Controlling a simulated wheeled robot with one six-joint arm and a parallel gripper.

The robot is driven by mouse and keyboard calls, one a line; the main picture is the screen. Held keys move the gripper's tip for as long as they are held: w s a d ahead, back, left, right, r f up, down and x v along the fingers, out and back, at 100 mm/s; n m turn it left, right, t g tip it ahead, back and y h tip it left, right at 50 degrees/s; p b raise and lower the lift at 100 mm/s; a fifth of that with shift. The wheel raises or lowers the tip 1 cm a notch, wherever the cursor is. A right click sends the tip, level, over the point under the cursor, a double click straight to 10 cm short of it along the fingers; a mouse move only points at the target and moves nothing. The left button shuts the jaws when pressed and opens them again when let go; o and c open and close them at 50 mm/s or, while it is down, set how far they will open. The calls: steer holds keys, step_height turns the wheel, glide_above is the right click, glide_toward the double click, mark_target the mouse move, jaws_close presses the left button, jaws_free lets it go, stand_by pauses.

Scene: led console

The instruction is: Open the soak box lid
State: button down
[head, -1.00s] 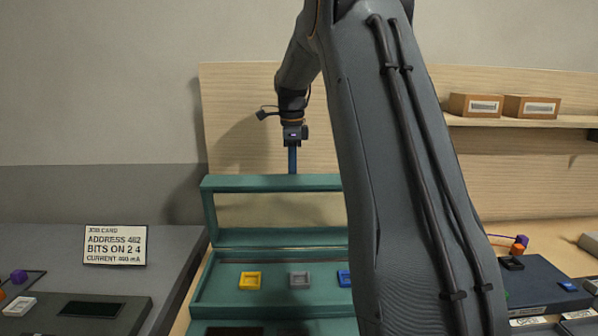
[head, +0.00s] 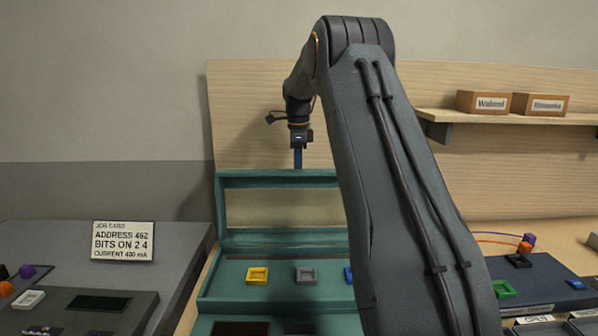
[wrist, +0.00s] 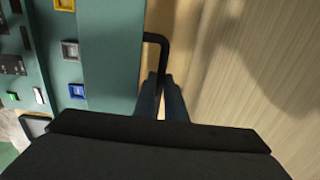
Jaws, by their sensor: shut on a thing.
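The soak box (head: 225,290) is teal and stands on the bench in the head view. Its lid (head: 222,205), a teal frame around a clear or open window, stands raised at the rear of the box. My gripper (head: 298,160) is at the lid's top edge, pointing down. In the wrist view my gripper (wrist: 161,82) has its two blue fingers closed around the black bar handle (wrist: 156,38) of the lid (wrist: 112,50). The lid's right side is hidden behind my arm in the head view.
Yellow (head: 257,276) and grey (head: 305,275) square parts sit on the box. A job card (head: 123,241) stands on the left. A dark blue unit (head: 535,280) is at right. A shelf (head: 520,118) with two small boxes is on the wooden back panel (head: 270,115).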

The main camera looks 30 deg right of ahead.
steer(key=shift+w+d, duration=0.4)
steer(key=c, duration=1.9)
jaws_free()
steer(key=shift+w+d+f, duration=0.15)
steer(key=shift+w+f, duration=0.1)
steer(key=shift+o, duration=0.4)
steer(key=shift+w+d+f, duration=0.1)
steer(key=shift+w+f, duration=0.3)
steer(key=shift+w, duration=0.05)
steer(key=shift+s+r, duration=0.3)
steer(key=shift+r, duration=0.1)
steer(key=shift+r, duration=0.1)
step_height(320, 180, up, 8)
steer(key=b, duration=0.2)
steer(key=shift+s+a+f, duration=0.25)
steer(key=shift+s+a, duration=0.05)
